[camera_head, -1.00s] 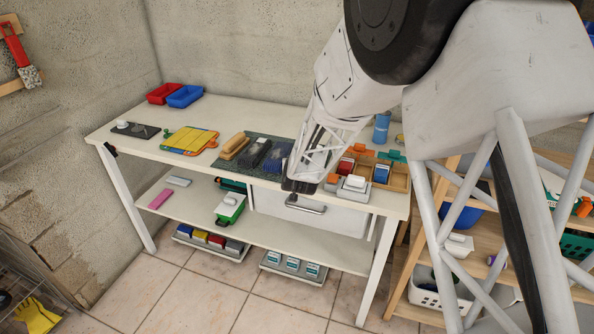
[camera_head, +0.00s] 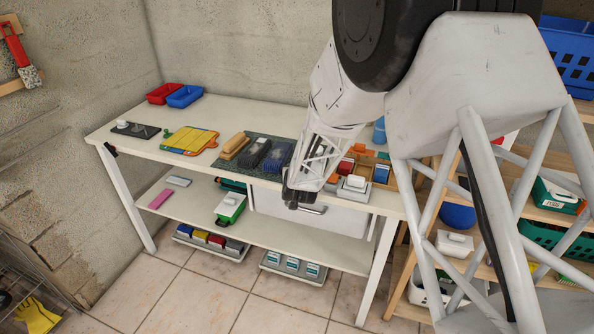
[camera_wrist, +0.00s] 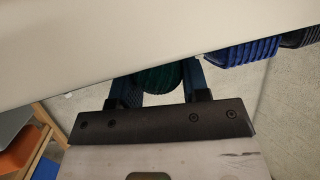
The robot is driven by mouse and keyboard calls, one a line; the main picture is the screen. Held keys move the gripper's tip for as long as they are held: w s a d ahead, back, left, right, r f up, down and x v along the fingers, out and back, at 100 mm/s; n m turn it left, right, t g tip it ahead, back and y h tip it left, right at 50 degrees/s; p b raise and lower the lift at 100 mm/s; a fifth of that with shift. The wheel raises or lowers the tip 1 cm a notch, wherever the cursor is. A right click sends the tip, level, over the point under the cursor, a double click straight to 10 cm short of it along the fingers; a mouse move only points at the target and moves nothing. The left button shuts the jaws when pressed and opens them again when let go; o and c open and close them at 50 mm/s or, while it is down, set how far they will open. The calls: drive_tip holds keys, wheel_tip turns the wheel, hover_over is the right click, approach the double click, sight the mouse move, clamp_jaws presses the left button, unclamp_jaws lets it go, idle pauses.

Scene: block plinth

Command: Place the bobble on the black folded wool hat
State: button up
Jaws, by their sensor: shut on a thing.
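My gripper (camera_head: 303,200) is in front of the workbench's front edge, near the drawer handle. In the wrist view my gripper (camera_wrist: 162,88) is shut on a dark green, ribbed, rounded bobble (camera_wrist: 160,76), partly hidden by the bench edge. The bobble cannot be made out in the head view. The black folded wool hat (camera_head: 254,153) lies on a dark mat (camera_head: 226,164), between a tan folded hat (camera_head: 235,146) and a blue one (camera_head: 277,155). The black hat (camera_wrist: 304,38) also shows at the wrist view's right edge, beside the blue hat (camera_wrist: 242,51). My gripper is apart from the hats.
The workbench (camera_head: 310,117) has a clear strip behind the mat. A yellow board (camera_head: 190,141) lies left of the mat. A wooden divided box (camera_head: 383,171) and a grey-white block (camera_head: 354,186) stand right of it. Red and blue trays (camera_head: 185,96) sit at the back left.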

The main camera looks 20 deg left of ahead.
drive_tip(key=shift+f, duration=0.1)
drive_tip(key=o, duration=0.9)
drive_tip(key=shift+s+d+r, duration=0.15)
drive_tip(key=shift+s+r, duration=0.2)
drive_tip(key=shift+v, duration=5.55)
drive_tip(key=shift+f, duration=0.1)
